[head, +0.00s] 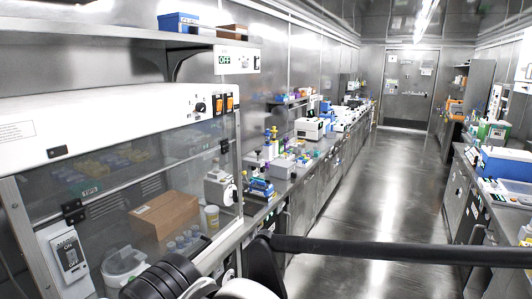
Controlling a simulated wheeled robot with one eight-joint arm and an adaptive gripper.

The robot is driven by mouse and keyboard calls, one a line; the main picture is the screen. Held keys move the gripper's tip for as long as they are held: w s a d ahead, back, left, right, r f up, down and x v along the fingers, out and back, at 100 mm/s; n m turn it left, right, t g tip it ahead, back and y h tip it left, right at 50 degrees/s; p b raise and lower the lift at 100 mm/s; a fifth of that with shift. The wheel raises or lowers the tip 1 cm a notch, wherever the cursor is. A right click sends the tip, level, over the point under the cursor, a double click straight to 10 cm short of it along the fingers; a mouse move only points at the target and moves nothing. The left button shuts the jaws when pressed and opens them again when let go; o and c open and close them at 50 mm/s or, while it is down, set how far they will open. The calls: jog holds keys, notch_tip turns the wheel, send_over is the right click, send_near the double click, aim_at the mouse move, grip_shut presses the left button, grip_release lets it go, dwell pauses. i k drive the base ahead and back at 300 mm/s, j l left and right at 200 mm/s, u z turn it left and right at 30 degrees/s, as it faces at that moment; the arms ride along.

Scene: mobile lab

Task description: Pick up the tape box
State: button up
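A brown cardboard box (165,215) sits inside the glass-fronted cabinet at lower left, with a small paler mark on its top. It looks like the tape box, but I see no readable label. It stands behind the clear front panel, and its lower part is partly hidden by small capped containers. Dark parts of my own arm show at the bottom of the head view, in front of and below the cabinet. I cannot make out gripper fingertips in this view.
The cabinet (110,105) has a white top. A white tub (124,270) and a bottle (210,218) stand near the box. A blue box (178,22) and a brown box (232,32) sit on the upper shelf. Benches line both sides; the aisle floor (385,180) is clear.

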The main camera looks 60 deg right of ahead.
aim_at(279, 168)
jog(key=z, duration=2.05)
jog(key=i+l, duration=0.5)
jog(key=i+l+z, duration=0.1)
jog(key=i+l, duration=0.35)
jog(key=i, duration=0.2)
